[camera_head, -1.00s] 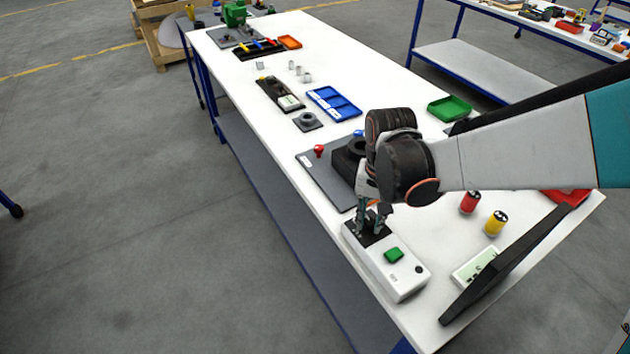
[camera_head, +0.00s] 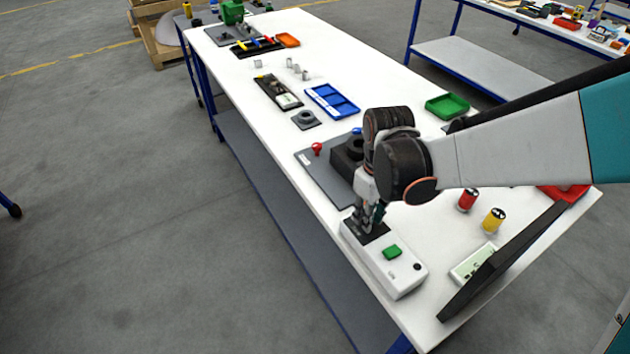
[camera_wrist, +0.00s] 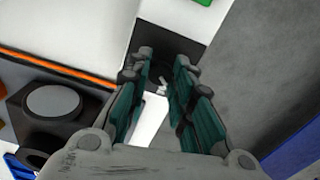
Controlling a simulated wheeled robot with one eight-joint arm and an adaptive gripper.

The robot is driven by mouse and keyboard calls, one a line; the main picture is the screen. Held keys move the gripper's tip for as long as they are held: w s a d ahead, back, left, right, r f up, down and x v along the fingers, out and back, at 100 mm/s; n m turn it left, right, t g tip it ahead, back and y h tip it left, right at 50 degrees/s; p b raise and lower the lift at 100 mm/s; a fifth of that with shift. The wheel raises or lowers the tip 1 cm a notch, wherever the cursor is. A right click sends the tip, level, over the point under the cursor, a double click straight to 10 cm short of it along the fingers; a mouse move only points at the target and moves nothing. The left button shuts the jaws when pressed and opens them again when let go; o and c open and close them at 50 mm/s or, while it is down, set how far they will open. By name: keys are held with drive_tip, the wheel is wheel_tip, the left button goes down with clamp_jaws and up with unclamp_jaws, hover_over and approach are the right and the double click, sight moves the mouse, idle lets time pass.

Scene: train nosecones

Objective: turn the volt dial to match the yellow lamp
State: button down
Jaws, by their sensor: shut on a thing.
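A white box (camera_head: 386,271) with a black top panel (camera_head: 372,231) stands near the front edge of the bench. My gripper (camera_head: 369,222) points down at this panel, its fingers close together. In the wrist view my gripper (camera_wrist: 163,66) has its fingertips over the black panel (camera_wrist: 170,38), on either side of a small dark knob, which I take for the volt dial (camera_wrist: 161,76). The fingers hide most of it, and its setting cannot be read. A green button (camera_head: 392,252) sits on the box. I cannot make out a lit yellow lamp in either view.
A dark tilted panel (camera_head: 500,268) and a white device (camera_head: 473,262) are at the front right. A grey plate with a black block (camera_head: 347,155) lies behind my gripper.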

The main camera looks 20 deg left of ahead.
drive_tip(key=n, duration=0.3)
drive_tip(key=shift+n, duration=2.1)
drive_tip(key=c, duration=1.4)
unclamp_jaws()
drive_tip(key=shift+o, duration=0.2)
